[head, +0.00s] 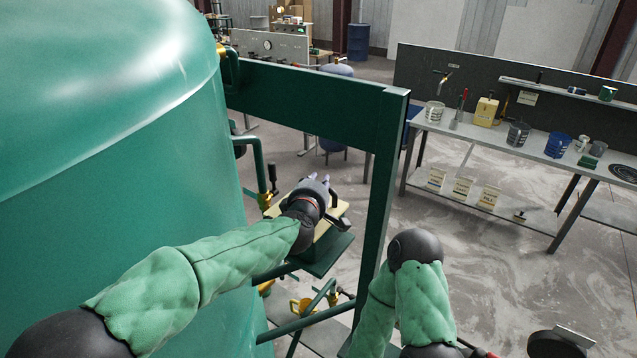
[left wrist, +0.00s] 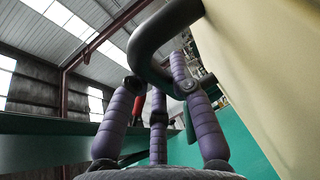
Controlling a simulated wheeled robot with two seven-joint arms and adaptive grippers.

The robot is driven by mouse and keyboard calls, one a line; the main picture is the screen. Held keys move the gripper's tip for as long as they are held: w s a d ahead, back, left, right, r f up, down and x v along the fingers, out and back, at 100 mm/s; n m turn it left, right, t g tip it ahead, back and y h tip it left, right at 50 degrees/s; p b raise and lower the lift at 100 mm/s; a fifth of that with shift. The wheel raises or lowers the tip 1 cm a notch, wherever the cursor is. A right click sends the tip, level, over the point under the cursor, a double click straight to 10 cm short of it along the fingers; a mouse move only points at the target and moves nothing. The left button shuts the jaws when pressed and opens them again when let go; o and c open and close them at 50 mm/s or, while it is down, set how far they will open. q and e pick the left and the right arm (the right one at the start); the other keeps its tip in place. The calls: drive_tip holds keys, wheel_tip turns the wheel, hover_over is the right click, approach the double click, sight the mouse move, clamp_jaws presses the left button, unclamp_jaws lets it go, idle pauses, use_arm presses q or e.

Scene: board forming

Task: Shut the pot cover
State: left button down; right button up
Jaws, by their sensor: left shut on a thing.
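My left gripper (head: 318,184) is beside a cream panel (head: 322,229), which looks like the pot cover, above a green ledge at the tank's right side. The panel also fills the right of the left wrist view (left wrist: 265,75). A dark bent handle (left wrist: 147,42) stands out from it. The purple fingers of my left gripper (left wrist: 160,88) are shut on this handle. The gripper and forearm hide part of the panel in the head view, so I cannot tell how far the cover is open.
A large green tank (head: 110,130) fills the left. A green frame post (head: 383,190) stands just right of my left gripper. Pipes and yellow valves (head: 300,306) are below. A workbench (head: 540,150) with several containers is at the right, with open floor before it.

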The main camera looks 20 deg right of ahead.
use_arm(q)
drive_tip(key=shift+f, duration=0.45)
drive_tip(key=c, duration=1.1)
unclamp_jaws()
drive_tip(key=shift+s, duration=0.1)
drive_tip(key=shift+r, duration=0.1)
drive_tip(key=shift+a+r, duration=0.1)
drive_tip(key=shift+s+a+r, duration=0.2)
drive_tip(key=shift+s, duration=0.2)
drive_tip(key=v, duration=1.1)
drive_tip(key=shift+w+f, duration=0.1)
drive_tip(key=shift+f, duration=0.05)
